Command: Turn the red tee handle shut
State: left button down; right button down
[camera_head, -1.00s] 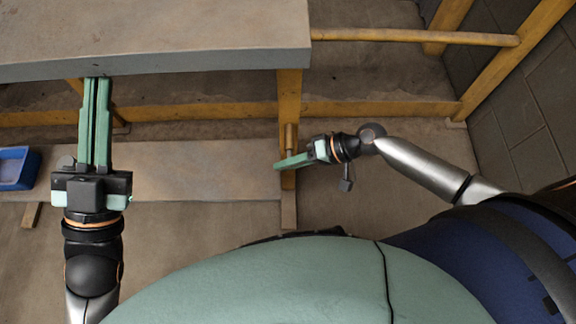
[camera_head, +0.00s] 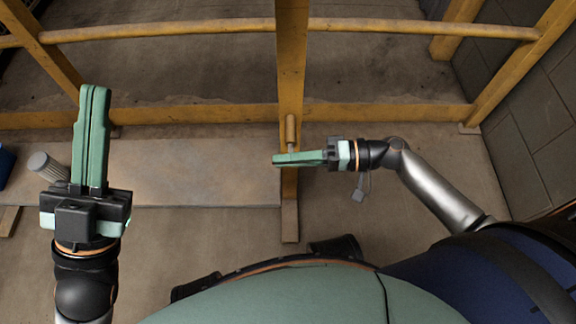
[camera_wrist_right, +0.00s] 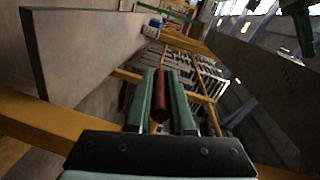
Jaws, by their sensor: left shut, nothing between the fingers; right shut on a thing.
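The red tee handle (camera_wrist_right: 161,96) shows as a dark red bar between the two green fingers of my right gripper (camera_wrist_right: 161,80) in the right wrist view. The gripper is shut on it. In the head view my right gripper (camera_head: 276,160) points left, across the yellow post, just below a short brownish cylinder (camera_head: 290,129); the handle itself is hidden there. My left gripper (camera_head: 95,90) is at the left, fingers together, empty and pointing up the picture, well apart from the handle.
A yellow post (camera_head: 291,60) and rails (camera_head: 180,114) stand around the right gripper. A low grey board (camera_head: 200,175) lies between the grippers. A grey ribbed cylinder (camera_head: 45,165) is beside the left gripper; a blue bin (camera_head: 5,163) shows at the left edge. A block wall (camera_head: 525,110) stands at right.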

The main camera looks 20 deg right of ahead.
pick_arm(q)
jog(key=shift+d+f+b, duration=0.1)
jog(key=shift+f+b, duration=0.45)
jog(key=shift+f, duration=0.4)
pick_arm(e)
jog(key=shift+d+y, duration=0.1)
jog(key=shift+y, duration=0.6)
jog(key=shift+r, duration=0.1)
pick_arm(q)
jog(key=shift+f, duration=0.1)
pick_arm(e)
jog(key=c, duration=0.8)
grip_release()
pick_arm(q)
notch_tip(320, 180, up, 2)
jog(key=shift+r+p, duration=0.2)
jog(key=shift+p, duration=0.8)
pick_arm(e)
jog(key=v, duration=1.2)
jog(key=shift+s+d, duration=0.2)
